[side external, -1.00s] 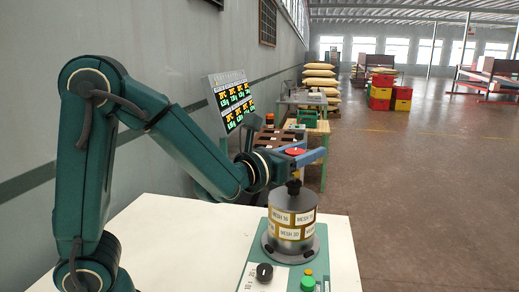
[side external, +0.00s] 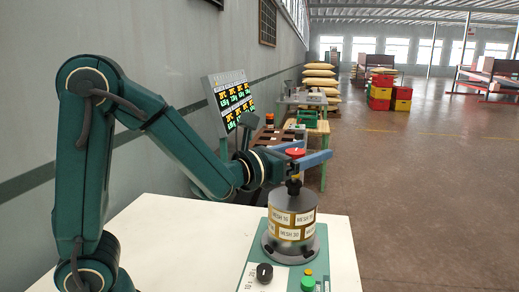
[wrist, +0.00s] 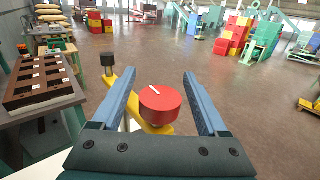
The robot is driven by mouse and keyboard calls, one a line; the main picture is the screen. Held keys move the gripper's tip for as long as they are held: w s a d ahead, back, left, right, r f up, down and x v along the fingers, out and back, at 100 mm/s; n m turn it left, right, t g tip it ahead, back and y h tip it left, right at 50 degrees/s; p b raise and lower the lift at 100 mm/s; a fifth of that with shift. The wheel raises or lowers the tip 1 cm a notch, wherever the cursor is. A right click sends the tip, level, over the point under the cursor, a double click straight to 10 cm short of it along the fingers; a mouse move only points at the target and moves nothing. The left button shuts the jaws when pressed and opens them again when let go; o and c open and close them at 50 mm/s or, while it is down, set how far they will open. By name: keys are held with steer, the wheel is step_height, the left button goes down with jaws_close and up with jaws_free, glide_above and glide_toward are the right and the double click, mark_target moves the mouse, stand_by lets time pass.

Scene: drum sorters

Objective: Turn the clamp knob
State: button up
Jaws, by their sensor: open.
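The clamp knob (wrist: 160,104) is a round red knob with a white line mark on its top. It sits on a yellow bar (wrist: 124,89) in the wrist view, and shows as a red disc (side external: 295,152) above the drum stack in the side view. My gripper (wrist: 158,80) is open, with one blue finger on each side of the knob. In the wrist view I see gaps between the knob and both fingers. The side view shows the fingers (side external: 312,157) at about knob height. The drum (side external: 292,222) with mesh labels stands upright below.
A black knob (wrist: 108,61) stands on the bar's far left end. The drum's green base carries a black dial (side external: 264,272) and a green button (side external: 308,283). A display panel (side external: 230,101) stands behind. The white table (side external: 180,235) is clear left of the base.

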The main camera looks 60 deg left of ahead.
mark_target(288, 154)
steer(key=shift+s+d, duration=0.1)
steer(key=shift+s, duration=0.5)
steer(key=shift+s+r, duration=0.3)
steer(key=shift+s, duration=0.6)
step_height(288, 154, up, 5)
steer(key=shift+r, duration=0.75)
